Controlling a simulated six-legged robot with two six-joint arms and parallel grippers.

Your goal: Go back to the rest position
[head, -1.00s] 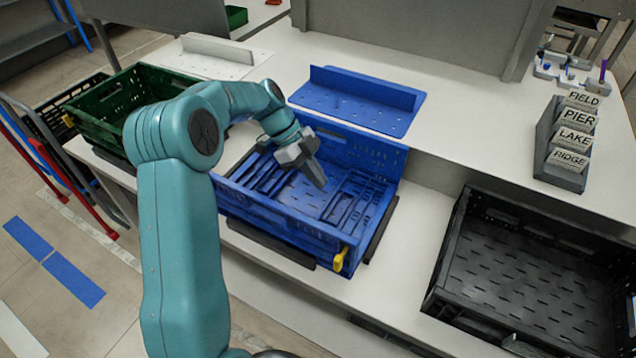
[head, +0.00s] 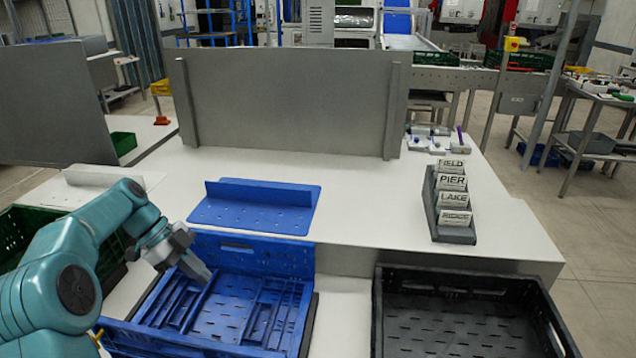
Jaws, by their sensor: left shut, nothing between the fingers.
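My left gripper (head: 196,268) is shut and empty. It hangs above the left part of the blue crate (head: 275,252), with its fingers pointing down and to the right. My teal left arm comes in from the left edge and hides the crate's left corner. The blue crate looks empty, with a slatted floor. My right gripper is not in view.
A black crate (head: 470,280) stands at the lower right and looks empty. A green crate (head: 30,222) is partly behind my arm. A blue bracket plate (head: 255,205) lies behind the blue crate. A card holder (head: 450,234) reads FIELD, PIER, LAKE, RIDGE. A grey panel (head: 285,105) closes the back.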

